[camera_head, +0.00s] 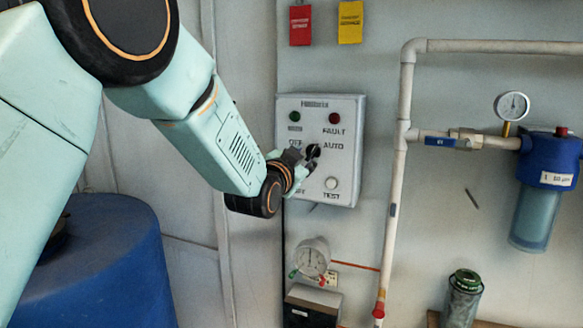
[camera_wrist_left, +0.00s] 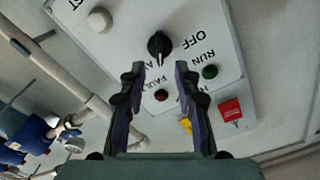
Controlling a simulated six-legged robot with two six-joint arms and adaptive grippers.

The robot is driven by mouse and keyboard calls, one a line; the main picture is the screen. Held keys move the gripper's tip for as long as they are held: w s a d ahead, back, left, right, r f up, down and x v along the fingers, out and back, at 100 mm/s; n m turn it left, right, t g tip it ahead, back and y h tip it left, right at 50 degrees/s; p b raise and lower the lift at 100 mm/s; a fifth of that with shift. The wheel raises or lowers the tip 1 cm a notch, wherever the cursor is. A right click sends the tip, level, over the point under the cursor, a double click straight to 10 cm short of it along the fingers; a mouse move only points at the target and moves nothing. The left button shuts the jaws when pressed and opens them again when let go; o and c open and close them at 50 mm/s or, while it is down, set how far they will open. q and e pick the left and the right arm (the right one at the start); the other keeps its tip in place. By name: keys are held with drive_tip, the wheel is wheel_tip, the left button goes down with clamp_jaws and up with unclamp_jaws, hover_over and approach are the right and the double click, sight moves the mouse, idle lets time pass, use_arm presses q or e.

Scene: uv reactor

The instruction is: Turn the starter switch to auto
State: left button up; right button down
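The starter box (camera_head: 343,187) is a pale panel on the wall with printed labels, including OFF and AUTO. Its black rotary switch (camera_head: 313,151) sits between those two labels. In the left wrist view the switch (camera_wrist_left: 160,45) is just beyond my fingertips, in line with the gap. A pale mark on it points down in that picture, between the OFF side and the partly hidden AUTO label. My left gripper (camera_head: 301,157) is close in front of the panel. Its dark fingers (camera_wrist_left: 160,72) are apart, with nothing held between them. My right gripper is in neither view.
The box also has a green lamp (camera_head: 295,117), a red FAULT lamp (camera_head: 335,118) and a white TEST button (camera_head: 331,183). Pale pipe (camera_head: 396,195) and a blue filter (camera_head: 545,160) are to the right. A blue drum (camera_head: 105,265) stands below my left arm.

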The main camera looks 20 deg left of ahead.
use_arm(q)
drive_tip(key=s, duration=0.7)
drive_tip(key=shift+a, duration=0.1)
drive_tip(key=s+f+n+g+b, duration=0.25)
drive_tip(key=s+f, duration=0.25)
drive_tip(key=f, duration=0.7)
drive_tip(key=s+f+n+g+b, duration=0.1)
drive_tip(key=s+f+g, duration=0.35)
drive_tip(key=f, duration=0.65)
drive_tip(key=s+f+n+g+b, duration=0.15)
drive_tip(key=s+f, duration=0.35)
drive_tip(key=f, duration=0.7)
drive_tip(key=s+f+n+g+b, duration=0.1)
drive_tip(key=s+f+g+b, duration=0.2)
drive_tip(key=s+f, duration=0.9)
drive_tip(key=s+f+n+g+b, duration=0.1)
drive_tip(key=s+f+g+b, duration=0.2)
drive_tip(key=s+f, duration=0.9)
drive_tip(key=s+g, duration=0.3)
drive_tip(key=s, duration=0.3)
drive_tip(key=shift+s+a+f+y, duration=0.15)
drive_tip(key=shift+a+f+y, duration=0.05)
drive_tip(key=shift+a+y, duration=0.1)
